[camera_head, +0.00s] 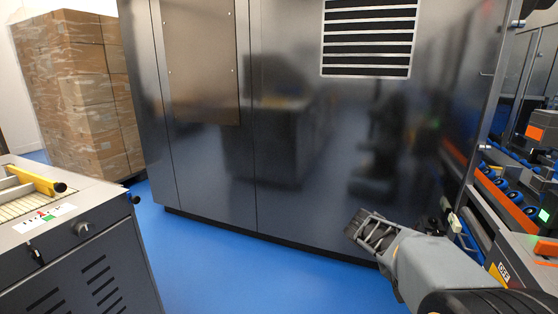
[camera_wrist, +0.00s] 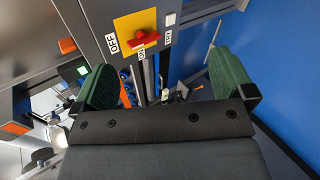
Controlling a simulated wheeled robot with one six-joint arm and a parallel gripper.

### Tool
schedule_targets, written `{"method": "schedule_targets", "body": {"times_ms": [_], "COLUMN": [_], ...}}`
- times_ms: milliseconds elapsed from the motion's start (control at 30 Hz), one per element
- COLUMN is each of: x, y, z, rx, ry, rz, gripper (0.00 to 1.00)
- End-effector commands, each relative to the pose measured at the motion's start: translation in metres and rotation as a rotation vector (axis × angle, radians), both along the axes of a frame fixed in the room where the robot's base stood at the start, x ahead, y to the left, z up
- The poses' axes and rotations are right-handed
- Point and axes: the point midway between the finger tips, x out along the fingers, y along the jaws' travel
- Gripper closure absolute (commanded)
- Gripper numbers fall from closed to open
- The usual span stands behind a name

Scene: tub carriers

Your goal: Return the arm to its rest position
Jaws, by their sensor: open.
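My arm reaches in from the lower right of the head view, with my gripper (camera_head: 366,229) in front of the dark metal cabinet. In the wrist view my gripper (camera_wrist: 168,85) shows two green-padded fingers spread wide apart, with nothing between them. Beyond the fingers, a yellow switch plate (camera_wrist: 137,36) with a red handle and OFF and ON labels shows at the top. I cannot tell the exact distance from the fingers to the plate.
A large dark cabinet (camera_head: 300,150) fills the middle. A grey machine (camera_head: 80,255) stands at lower left, and wrapped cardboard boxes (camera_head: 75,90) at back left. A roller rack (camera_head: 505,190) stands at right. Blue floor (camera_head: 220,265) is clear between machine and arm.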

Motion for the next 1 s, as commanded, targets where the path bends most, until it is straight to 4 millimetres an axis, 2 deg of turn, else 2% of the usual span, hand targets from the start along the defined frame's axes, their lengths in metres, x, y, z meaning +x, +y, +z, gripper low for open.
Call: {"method": "schedule_targets", "body": {"times_ms": [33,300,500,700,967,1000], "x": [-0.012,-0.059,-0.077,-0.084,-0.086,-0.086], "y": [0.013,0.093,0.137,0.16,0.166,0.166], "z": [0.038,0.101,0.139,0.158,0.16,0.159], "rx": [0.092,0.566,0.786,0.892,0.922,0.921], "ry": [-0.029,-0.23,-0.39,-0.488,-0.518,-0.518], "rz": [0.027,0.181,0.261,0.3,0.31,0.31], "gripper": [0.0,0.0,0.0,0.0,0.0,0.03]}}
